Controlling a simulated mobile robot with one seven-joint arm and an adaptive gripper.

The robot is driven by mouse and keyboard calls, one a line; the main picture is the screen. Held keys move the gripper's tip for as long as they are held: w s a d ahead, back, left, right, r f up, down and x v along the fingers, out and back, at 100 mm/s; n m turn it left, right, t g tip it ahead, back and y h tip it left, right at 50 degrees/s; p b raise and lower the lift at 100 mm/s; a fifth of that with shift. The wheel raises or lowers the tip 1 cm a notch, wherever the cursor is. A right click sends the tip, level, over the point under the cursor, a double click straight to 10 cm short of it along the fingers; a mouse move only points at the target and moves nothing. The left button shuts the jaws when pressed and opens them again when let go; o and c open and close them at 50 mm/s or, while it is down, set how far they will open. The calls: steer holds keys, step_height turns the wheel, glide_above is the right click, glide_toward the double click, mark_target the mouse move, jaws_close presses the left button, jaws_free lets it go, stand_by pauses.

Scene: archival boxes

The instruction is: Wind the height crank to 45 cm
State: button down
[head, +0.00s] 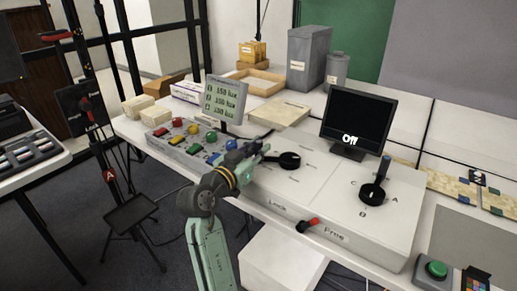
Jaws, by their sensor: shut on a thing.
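A black crank (288,160) sits on the sloping top of the white console (318,190), in the middle of the head view. My gripper (263,150) is at the left side of this crank and is shut on its handle, which the fingers mostly hide. A second black crank with an upright blue handle (373,192) stands further right, among the letters A, B and C. The small print by the gripped crank is too fine to read, and I see no clear height reading.
A red-tipped lever (307,225) is on the console front between "Lock" and "Free". Coloured buttons (190,140) lie left of my gripper, below a display (224,99). A monitor (358,121) showing "Off" stands behind the cranks. A green button (436,269) is at lower right.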

steer(key=shift+w+d+b, duration=0.1)
steer(key=shift+w+b, duration=0.45)
steer(key=shift+w, duration=0.05)
steer(key=c, duration=1.5)
jaws_free()
steer(key=shift+o, duration=0.2)
steer(key=shift+s, duration=0.1)
steer(key=v, duration=1.2)
steer(key=shift+c, duration=0.3)
